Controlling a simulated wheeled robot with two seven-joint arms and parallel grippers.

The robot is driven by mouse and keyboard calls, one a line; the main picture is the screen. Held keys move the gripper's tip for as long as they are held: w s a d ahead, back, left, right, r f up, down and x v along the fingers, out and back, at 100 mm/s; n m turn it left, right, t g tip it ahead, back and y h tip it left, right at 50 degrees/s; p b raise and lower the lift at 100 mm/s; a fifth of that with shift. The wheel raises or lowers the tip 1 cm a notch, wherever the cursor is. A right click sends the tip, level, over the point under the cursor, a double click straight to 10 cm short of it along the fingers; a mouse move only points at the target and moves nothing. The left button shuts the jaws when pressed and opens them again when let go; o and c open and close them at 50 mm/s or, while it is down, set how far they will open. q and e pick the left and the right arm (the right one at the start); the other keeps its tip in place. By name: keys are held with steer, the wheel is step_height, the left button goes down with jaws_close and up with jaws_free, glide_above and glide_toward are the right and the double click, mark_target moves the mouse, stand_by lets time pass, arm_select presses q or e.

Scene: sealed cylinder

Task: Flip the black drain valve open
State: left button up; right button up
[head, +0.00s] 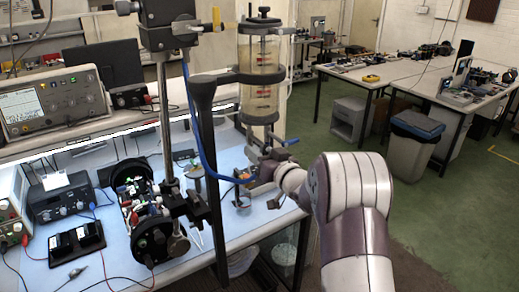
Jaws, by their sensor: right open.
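A clear sealed cylinder (260,73) with dark caps stands upright, held by a dark clamp arm on a stand. The black drain valve cannot be told apart clearly among these fittings. My right arm comes in from the lower right, and its gripper (247,178) is just below the fittings, over the bench. The gripper is open; its fingers are small and partly hidden, and I cannot tell whether they touch anything. My left gripper is not in view.
A blue hose (197,130) curves down in front of the stand post (208,160). Open green floor (440,215) lies to the right.

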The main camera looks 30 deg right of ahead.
steer(key=shift+d+f, duration=0.1)
steer(key=shift+d, duration=0.2)
steer(key=c, duration=0.4)
jaws_close()
arm_select(q)
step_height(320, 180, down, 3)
steer(key=b, duration=0.3)
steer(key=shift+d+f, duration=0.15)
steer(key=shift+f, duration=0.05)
arm_select(e)
steer(key=n, duration=0.2)
steer(key=shift+d+n, duration=0.15)
steer(key=shift+n, duration=0.15)
steer(key=shift+o, duration=2)
jaws_free()
